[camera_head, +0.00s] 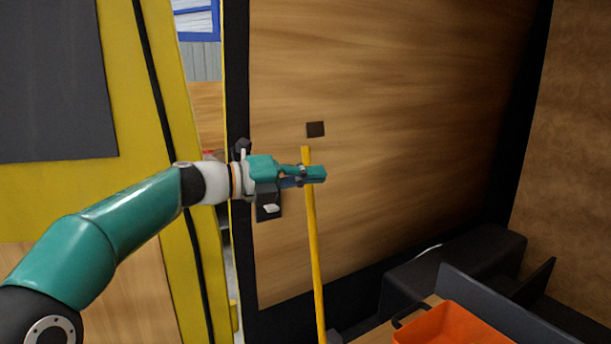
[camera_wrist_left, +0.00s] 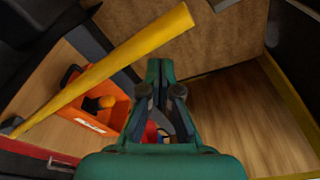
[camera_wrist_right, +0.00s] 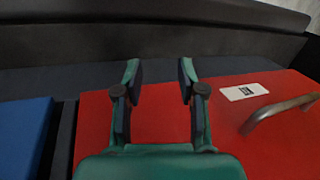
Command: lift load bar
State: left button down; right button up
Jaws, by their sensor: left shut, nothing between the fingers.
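The load bar is a long yellow bar (camera_head: 315,250), nearly upright in the head view, its top end free near a brown wood-grain panel. In the left wrist view the bar (camera_wrist_left: 110,68) runs diagonally left of my left gripper (camera_wrist_left: 163,72), outside the fingers, which are shut and empty. I cannot tell whether they touch the bar. My right gripper (camera_wrist_right: 158,68) shows only in its wrist view, open and empty above a red surface (camera_wrist_right: 165,112).
A yellow-framed panel (camera_head: 75,200) stands at the left. An orange bin (camera_head: 450,325) lies at the lower right, near dark box-like forms (camera_head: 455,258). A metal handle (camera_wrist_right: 280,110) and a white label (camera_wrist_right: 244,91) are on the red surface. A blue block (camera_wrist_right: 25,135) is left of it.

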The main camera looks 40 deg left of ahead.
pick_arm(q)
jog(key=s+d+b+v, duration=0.1)
jog(key=d+b+v, duration=0.1)
jog(key=v, duration=0.7)
jog(key=shift+s+a+f+b, duration=0.15)
jog(key=shift+s+f+b, duration=0.1)
jog(key=shift+b, duration=0.1)
